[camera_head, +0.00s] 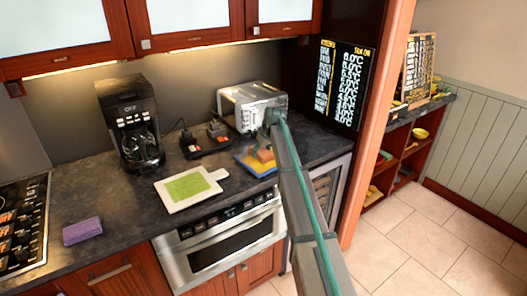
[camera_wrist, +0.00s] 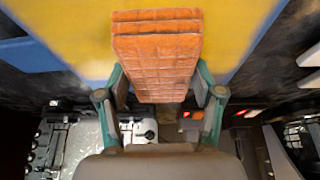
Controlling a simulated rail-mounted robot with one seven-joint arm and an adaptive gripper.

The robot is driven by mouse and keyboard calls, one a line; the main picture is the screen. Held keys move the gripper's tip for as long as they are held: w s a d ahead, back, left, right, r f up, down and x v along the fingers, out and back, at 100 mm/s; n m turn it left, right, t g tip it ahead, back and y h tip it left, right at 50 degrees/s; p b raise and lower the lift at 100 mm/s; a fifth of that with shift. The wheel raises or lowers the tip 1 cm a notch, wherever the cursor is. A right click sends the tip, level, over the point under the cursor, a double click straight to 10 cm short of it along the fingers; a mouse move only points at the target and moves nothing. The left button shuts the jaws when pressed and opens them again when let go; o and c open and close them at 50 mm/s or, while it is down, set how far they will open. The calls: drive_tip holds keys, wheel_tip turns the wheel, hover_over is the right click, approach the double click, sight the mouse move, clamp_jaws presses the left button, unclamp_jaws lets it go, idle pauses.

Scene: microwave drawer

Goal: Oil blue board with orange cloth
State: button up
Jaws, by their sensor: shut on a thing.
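The orange cloth (camera_wrist: 157,55) is a folded, block-like stack with a grid pattern. My gripper (camera_wrist: 160,82) is shut on it, with one finger on each side. In the head view the cloth (camera_head: 264,155) is over the board on the counter, left of my arm. The blue board (camera_head: 243,163) lies flat near the counter's front edge, with a yellow middle and blue border. In the wrist view the board (camera_wrist: 60,28) fills the area behind the cloth. Whether the cloth touches the board is hidden.
A toaster (camera_head: 250,106) stands behind the board, with black devices (camera_head: 207,138) to its left. A white board with a green area (camera_head: 189,188) lies further left. A coffee maker (camera_head: 130,122), purple block (camera_head: 82,231) and stove (camera_head: 22,225) are left. Counter between the boards is narrow.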

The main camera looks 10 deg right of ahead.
sight(248, 166)
drive_tip(key=shift+s+a, duration=0.6)
drive_tip(key=shift+a, duration=0.7)
drive_tip(key=shift+s+a, duration=0.65)
drive_tip(key=shift+a, duration=0.65)
drive_tip(key=shift+s+a, duration=0.6)
drive_tip(key=shift+a, duration=0.7)
drive_tip(key=shift+s+d, duration=0.35)
drive_tip(key=shift+s, duration=0.35)
drive_tip(key=shift+s+d, duration=0.3)
drive_tip(key=shift+s, duration=0.35)
drive_tip(key=shift+w+d, duration=1.35)
drive_tip(key=shift+d, duration=1.45)
drive_tip(key=shift+w+d, duration=1.3)
drive_tip(key=shift+d, duration=1.55)
drive_tip(key=shift+w+d, duration=1.35)
drive_tip(key=shift+d, duration=1.45)
drive_tip(key=shift+s+d, duration=0.3)
drive_tip(key=shift+s, duration=0.4)
drive_tip(key=shift+s+d, duration=0.3)
drive_tip(key=shift+s, duration=0.35)
drive_tip(key=shift+s+a, duration=0.35)
drive_tip(key=shift+a, duration=0.25)
drive_tip(key=shift+s+a, duration=0.3)
drive_tip(key=shift+a, duration=0.25)
